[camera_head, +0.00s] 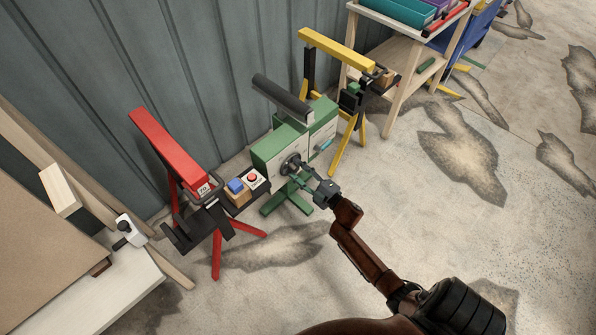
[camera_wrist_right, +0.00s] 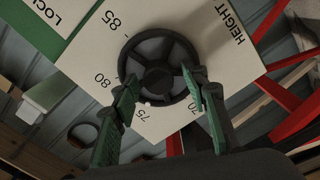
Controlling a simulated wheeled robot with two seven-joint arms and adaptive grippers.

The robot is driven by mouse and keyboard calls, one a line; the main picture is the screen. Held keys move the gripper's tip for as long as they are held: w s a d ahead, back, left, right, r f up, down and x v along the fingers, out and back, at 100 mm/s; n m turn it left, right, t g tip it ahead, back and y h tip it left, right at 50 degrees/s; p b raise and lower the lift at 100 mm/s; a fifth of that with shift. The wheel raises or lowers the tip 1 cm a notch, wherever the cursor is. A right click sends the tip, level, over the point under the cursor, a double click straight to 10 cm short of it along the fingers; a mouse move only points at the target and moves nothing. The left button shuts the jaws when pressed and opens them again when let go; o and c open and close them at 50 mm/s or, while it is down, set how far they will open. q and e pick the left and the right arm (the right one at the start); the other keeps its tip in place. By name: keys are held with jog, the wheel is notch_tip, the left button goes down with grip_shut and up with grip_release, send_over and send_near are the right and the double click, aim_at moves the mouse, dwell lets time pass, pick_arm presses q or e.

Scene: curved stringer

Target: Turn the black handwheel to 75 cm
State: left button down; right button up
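The black handwheel (camera_wrist_right: 160,65) sits on the cream face of the green stand (camera_head: 280,148), and in the head view it (camera_head: 290,165) is partly hidden by my gripper. The dial face reads 70, 75, 80, 85 and HEIGHT. A small pale mark on the wheel's lower rim lies near the 75. My right gripper (camera_wrist_right: 162,80) is at the wheel, with one green finger at each side of the rim; it also shows in the head view (camera_head: 312,180). The fingers are wide apart, and I cannot tell whether they press on the rim. My left gripper is not in view.
A red stand (camera_head: 168,150) is on the left, beside a box with a red button (camera_head: 253,177). A yellow stand (camera_head: 335,48) is behind on the right, near a wooden shelf (camera_head: 395,50). A corrugated wall is behind; the floor on the right is clear.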

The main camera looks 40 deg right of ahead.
jog(key=s, duration=1.2)
jog(key=shift+d, duration=0.45)
